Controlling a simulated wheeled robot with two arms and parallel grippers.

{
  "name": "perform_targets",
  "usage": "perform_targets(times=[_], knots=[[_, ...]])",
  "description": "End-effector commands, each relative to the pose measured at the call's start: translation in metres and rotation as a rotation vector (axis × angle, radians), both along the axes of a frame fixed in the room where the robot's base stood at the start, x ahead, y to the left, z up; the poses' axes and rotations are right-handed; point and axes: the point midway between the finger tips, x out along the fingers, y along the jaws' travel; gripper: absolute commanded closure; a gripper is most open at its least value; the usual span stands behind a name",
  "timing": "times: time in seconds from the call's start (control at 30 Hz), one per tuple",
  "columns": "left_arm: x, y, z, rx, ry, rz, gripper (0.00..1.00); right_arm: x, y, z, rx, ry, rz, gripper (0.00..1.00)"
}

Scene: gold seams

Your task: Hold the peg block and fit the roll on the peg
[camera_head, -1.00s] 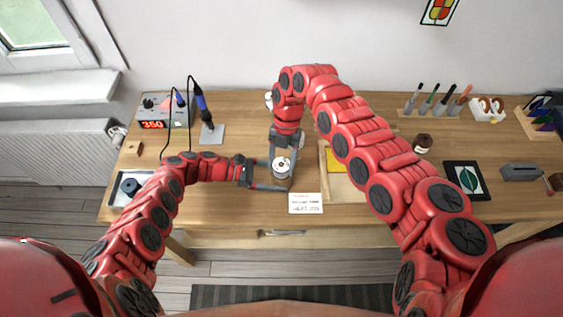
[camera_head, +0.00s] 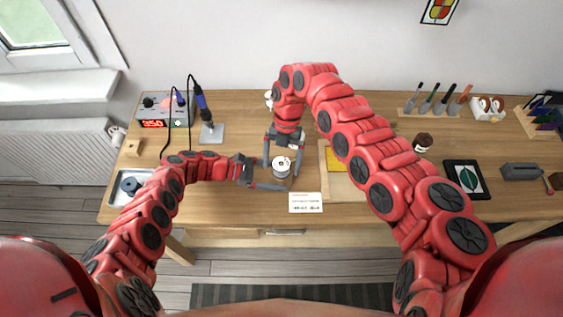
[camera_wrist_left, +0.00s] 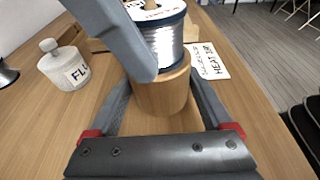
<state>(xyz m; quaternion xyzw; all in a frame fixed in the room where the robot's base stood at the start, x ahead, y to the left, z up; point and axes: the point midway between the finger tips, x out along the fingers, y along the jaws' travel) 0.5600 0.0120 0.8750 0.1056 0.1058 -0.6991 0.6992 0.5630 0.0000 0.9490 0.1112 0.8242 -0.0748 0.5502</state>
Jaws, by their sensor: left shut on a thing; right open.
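The roll (camera_head: 281,165), a spool of silvery wire with white end discs, sits upright on the round wooden peg block (camera_wrist_left: 160,90). In the left wrist view the roll (camera_wrist_left: 165,40) rests over the block, and a wooden peg end shows in its hole at the top edge. My left gripper (camera_head: 272,177) is shut on the peg block, one finger on each side. My right gripper (camera_head: 282,172) is open, with its fingers spread either side of the roll. One grey finger of it covers part of the roll and block in the left wrist view.
A white card (camera_head: 305,203) lies close in front of the block. A wooden tray (camera_head: 342,186) with a yellow piece stands to the right. A lidded white jar (camera_wrist_left: 63,65) stands nearby. The soldering station (camera_head: 163,112) is at the back left.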

Motion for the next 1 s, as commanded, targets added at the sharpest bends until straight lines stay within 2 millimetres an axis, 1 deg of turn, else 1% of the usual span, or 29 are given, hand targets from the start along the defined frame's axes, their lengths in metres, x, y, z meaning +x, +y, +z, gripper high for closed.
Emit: perform_targets(times=[0.8,0.9,1.0], knots=[[0.000,0.000,0.000,-0.001,0.000,0.000,0.47,0.001,0.000,0.061,0.001,-0.003,-0.001,0.00],[0.000,0.000,0.000,-0.001,0.000,0.000,0.47,0.001,0.000,0.067,0.000,-0.003,0.001,0.00],[0.000,0.000,0.000,-0.001,0.000,0.000,0.47,0.000,0.000,0.069,0.001,-0.002,0.001,0.00]])
